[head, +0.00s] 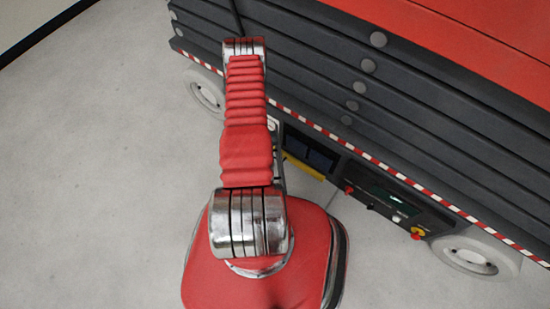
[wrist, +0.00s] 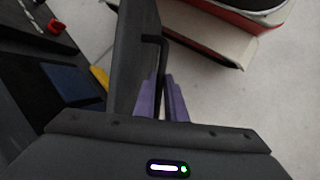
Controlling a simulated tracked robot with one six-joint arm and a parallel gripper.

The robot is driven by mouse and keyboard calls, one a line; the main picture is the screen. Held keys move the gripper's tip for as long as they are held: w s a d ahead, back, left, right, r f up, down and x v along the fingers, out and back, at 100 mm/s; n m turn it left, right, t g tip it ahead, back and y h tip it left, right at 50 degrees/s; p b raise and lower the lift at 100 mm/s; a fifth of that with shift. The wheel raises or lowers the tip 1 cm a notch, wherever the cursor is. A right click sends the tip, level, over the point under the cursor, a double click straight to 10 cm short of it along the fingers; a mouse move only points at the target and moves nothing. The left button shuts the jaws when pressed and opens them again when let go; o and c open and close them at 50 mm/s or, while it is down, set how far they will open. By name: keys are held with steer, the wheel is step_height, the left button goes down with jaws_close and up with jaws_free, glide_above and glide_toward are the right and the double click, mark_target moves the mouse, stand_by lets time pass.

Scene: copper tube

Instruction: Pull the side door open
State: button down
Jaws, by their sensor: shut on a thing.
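The side door (wrist: 133,50) is a dark grey panel in the wrist view. It stands out at an angle from the machine's side. A thin black bent handle (wrist: 162,55) shows along its right face. My gripper (wrist: 162,85) has purple fingers, shut on the handle, with one finger on each side of it. In the head view my arm hides the gripper, the handle and most of the door. A dark opening with a blue-black panel (head: 312,150) shows right of my arm.
The dark grey and red lift machine (head: 400,110) fills the upper right, with wheels (head: 475,253) below. A control panel with a red button (head: 417,232) is on its side. A yellow part (head: 305,168) lies low by the opening. Pale floor (head: 90,180) is clear at left.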

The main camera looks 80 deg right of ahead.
steer(key=shift+w+m, duration=0.4)
steer(key=shift+w, duration=0.15)
steer(key=c, duration=1.8)
jaws_free()
steer(key=v, duration=1.3)
steer(key=shift+d+r, duration=0.2)
steer(key=shift+r, duration=0.1)
